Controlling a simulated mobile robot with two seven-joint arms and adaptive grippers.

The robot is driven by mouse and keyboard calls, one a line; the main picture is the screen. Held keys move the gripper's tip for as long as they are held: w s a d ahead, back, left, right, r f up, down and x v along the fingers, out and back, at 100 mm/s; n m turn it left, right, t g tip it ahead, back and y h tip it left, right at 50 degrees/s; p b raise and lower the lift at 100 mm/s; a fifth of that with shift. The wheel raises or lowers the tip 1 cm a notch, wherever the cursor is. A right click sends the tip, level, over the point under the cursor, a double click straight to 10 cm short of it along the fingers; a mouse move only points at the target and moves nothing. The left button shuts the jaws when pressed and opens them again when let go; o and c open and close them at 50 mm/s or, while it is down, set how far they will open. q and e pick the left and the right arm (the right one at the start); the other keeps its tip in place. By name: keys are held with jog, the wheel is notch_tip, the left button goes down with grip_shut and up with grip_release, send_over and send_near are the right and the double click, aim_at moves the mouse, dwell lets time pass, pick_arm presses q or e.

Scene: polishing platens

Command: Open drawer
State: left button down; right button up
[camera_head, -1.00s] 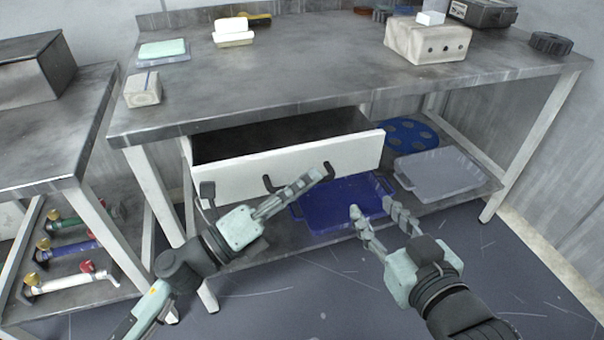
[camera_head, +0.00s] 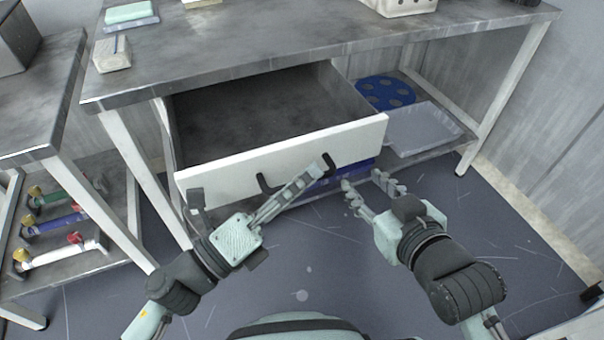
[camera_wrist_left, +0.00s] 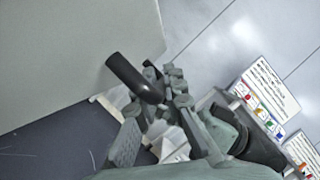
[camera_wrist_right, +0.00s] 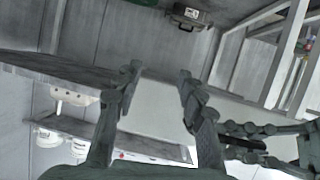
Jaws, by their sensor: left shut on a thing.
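The drawer (camera_head: 290,158) under the grey workbench is pulled well out, and its dark, empty-looking inside shows. Its white front carries dark handle pieces, including the handle's right part (camera_head: 329,164). My left gripper (camera_head: 312,176) is at the drawer front and shut on the handle. In the left wrist view the black handle (camera_wrist_left: 133,77) lies between the fingers, beside the pale drawer front (camera_wrist_left: 70,50). My right gripper (camera_head: 362,184) is open and empty, just in front of the drawer's right half; its parted fingers (camera_wrist_right: 160,82) show in the right wrist view.
The workbench top (camera_head: 260,40) overhangs the drawer. A blue plate with holes (camera_head: 385,93) and a grey tray (camera_head: 425,130) lie on its lower shelf. A second table (camera_head: 40,110) stands at left with coloured items below. The floor in front is clear.

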pick_arm(q)
jog(key=c, duration=1.6)
grip_release()
jog(key=v, duration=1.2)
